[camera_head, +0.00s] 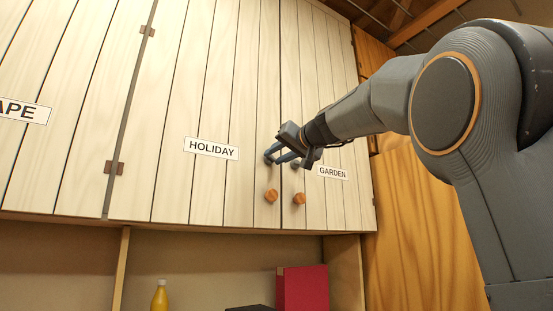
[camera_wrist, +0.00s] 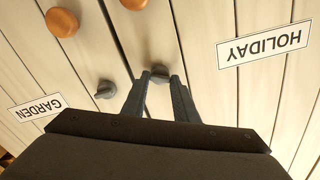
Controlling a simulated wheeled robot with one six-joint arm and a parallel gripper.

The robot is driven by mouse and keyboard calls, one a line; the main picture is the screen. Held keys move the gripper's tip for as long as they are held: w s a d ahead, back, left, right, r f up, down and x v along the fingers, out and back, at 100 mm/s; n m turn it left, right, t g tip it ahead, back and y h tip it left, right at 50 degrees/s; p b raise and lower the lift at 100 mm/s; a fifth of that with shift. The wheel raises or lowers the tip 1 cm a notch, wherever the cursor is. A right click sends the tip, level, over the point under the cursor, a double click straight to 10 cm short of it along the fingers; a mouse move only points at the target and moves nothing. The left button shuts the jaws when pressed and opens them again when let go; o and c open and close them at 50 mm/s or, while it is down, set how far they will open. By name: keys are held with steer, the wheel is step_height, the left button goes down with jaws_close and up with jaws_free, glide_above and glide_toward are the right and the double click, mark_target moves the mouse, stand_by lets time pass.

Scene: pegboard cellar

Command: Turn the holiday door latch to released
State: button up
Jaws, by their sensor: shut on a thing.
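The holiday door (camera_head: 190,100) is a pale plank door with a white HOLIDAY label (camera_head: 211,148), which shows upside down in the wrist view (camera_wrist: 263,45). Its small dark grey latch (camera_wrist: 160,73) sits near the door's edge, beside the gap to the garden door. My gripper (camera_head: 274,157) reaches in from the right; its two fingertips (camera_wrist: 160,78) are shut on this latch, one on each side. The fingers hide part of the latch, and I cannot tell its turned angle. In the head view the latch is mostly covered by the fingers.
The garden door (camera_head: 335,130) has a similar grey latch (camera_wrist: 105,89) close beside my fingers. Round wooden knobs sit below on the holiday door (camera_head: 271,196) and garden door (camera_head: 299,198). A yellow bottle (camera_head: 160,297) and a red box (camera_head: 302,288) stand on the open shelf underneath.

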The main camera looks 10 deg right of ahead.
steer(key=m, duration=0.6)
steer(key=m+p, duration=0.2)
steer(key=m, duration=0.4)
steer(key=shift+m, duration=0.4)
steer(key=shift+f, duration=0.1)
steer(key=o, duration=1.1)
steer(key=shift+c, duration=0.2)
steer(key=b+v, duration=0.3)
steer(key=v, duration=0.4)
steer(key=shift+s+d, duration=0.15)
steer(key=shift+s, duration=0.2)
